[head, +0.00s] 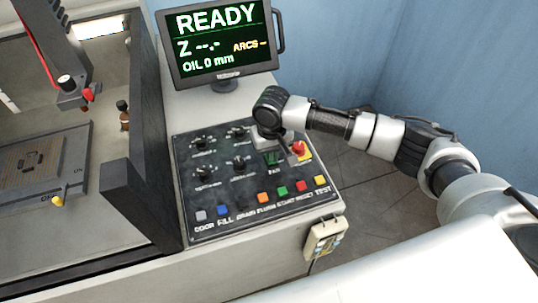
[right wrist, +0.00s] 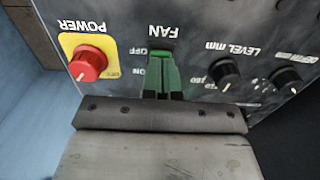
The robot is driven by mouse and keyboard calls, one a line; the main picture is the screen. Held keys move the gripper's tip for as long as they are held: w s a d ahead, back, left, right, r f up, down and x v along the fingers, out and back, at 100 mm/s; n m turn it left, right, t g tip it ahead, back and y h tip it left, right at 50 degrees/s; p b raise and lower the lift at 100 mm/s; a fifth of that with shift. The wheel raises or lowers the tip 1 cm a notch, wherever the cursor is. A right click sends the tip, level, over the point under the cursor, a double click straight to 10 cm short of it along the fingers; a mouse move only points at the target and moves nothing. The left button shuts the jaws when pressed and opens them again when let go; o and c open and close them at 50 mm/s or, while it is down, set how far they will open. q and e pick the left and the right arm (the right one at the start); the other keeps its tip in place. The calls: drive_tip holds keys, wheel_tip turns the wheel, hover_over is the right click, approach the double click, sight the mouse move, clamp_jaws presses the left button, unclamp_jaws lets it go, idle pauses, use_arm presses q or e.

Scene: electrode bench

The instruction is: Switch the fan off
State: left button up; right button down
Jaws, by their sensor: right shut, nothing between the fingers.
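The fan switch (head: 272,158) is a green piece on the dark control panel (head: 190,222), below the right gripper in the head view. In the right wrist view the green fan switch (right wrist: 162,66) shows upside down under the FAN label, beside the OFF and ON marks. My right gripper (head: 268,141) is shut and empty, right at the switch. In the right wrist view its fingertips (right wrist: 163,93) overlap the lower part of the switch. I cannot tell whether they touch, or which way the switch is set. My left gripper is out of view.
A red power knob (right wrist: 88,64) on a yellow plate sits beside the switch, with black dials (right wrist: 224,72) on the other side. Coloured buttons (head: 282,191) line the panel's front. A monitor (head: 222,42) reading READY stands behind. A dark-framed machine bay lies left.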

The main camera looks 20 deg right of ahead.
drive_tip(key=shift+s+f, duration=0.1)
drive_tip(key=shift+f, duration=0.65)
idle(0.4)
drive_tip(key=shift+r+p, duration=0.8)
drive_tip(key=shift+p, duration=0.1)
wheel_tip(320, 180, up, 6)
drive_tip(key=p, duration=0.6)
drive_tip(key=shift+f, duration=0.25)
drive_tip(key=shift+f, duration=0.1)
